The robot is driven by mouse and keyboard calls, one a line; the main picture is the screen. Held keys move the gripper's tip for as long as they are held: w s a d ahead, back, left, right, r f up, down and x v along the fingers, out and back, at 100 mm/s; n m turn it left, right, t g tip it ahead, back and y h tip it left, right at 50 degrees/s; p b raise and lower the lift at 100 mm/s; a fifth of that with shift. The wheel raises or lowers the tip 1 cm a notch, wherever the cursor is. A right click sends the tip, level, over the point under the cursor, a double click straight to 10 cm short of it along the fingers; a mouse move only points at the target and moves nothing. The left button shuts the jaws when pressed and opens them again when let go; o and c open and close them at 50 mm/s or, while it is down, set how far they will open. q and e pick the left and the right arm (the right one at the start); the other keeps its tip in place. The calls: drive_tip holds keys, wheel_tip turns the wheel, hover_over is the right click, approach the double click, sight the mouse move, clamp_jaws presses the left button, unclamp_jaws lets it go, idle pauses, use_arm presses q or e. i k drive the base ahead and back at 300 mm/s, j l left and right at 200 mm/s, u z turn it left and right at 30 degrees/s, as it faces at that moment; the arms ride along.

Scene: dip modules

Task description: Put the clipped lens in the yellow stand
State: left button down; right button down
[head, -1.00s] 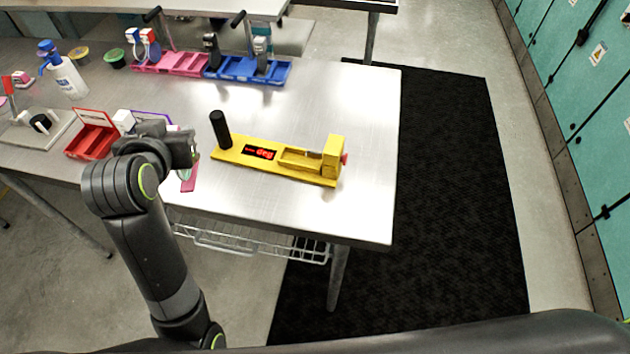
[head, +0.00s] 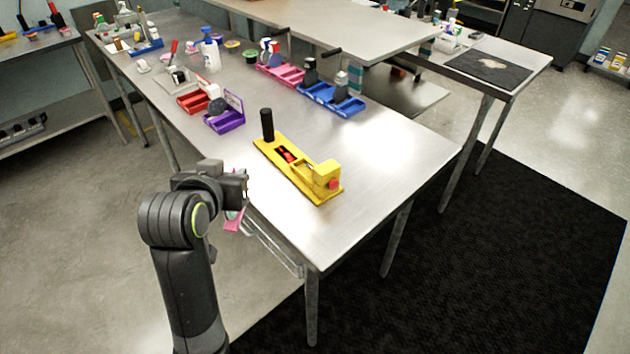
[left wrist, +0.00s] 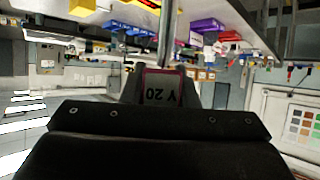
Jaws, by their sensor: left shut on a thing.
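The yellow stand (head: 270,150) lies on the steel table. It has a black upright post at its far left end, a red display in the middle and a yellow block with a red knob at the near end. My left gripper (head: 240,196) is to the left of the stand, by the table's front edge, shut on a pink-edged piece, likely the clipped lens (head: 232,222). My right gripper is not in view.
Behind the yellow stand are a purple tray (head: 226,121), a red tray (head: 192,102), a pink stand (head: 283,78) and a blue stand (head: 335,101). The tabletop (head: 385,160) right of the yellow stand is clear.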

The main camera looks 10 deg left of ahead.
sight(308, 175)
drive_tip(key=i+l+u, duration=0.2)
drive_tip(key=l, duration=0.25)
drive_tip(key=i+l+u, duration=0.2)
drive_tip(key=l, duration=0.25)
drive_tip(key=l+u, duration=0.2)
drive_tip(key=l, duration=0.25)
drive_tip(key=i+l+u, duration=0.2)
drive_tip(key=l, duration=0.3)
drive_tip(key=i+l+u, duration=0.2)
drive_tip(key=l, duration=0.25)
drive_tip(key=i+l+u, duration=0.2)
drive_tip(key=l, duration=0.25)
drive_tip(key=l+u, duration=0.2)
drive_tip(key=l, duration=0.25)
drive_tip(key=i+l+u, duration=0.1)
drive_tip(key=l+u, duration=0.15)
drive_tip(key=l, duration=0.25)
drive_tip(key=i+l+u, duration=0.1)
drive_tip(key=i+l, duration=0.05)
drive_tip(key=l, duration=0.05)
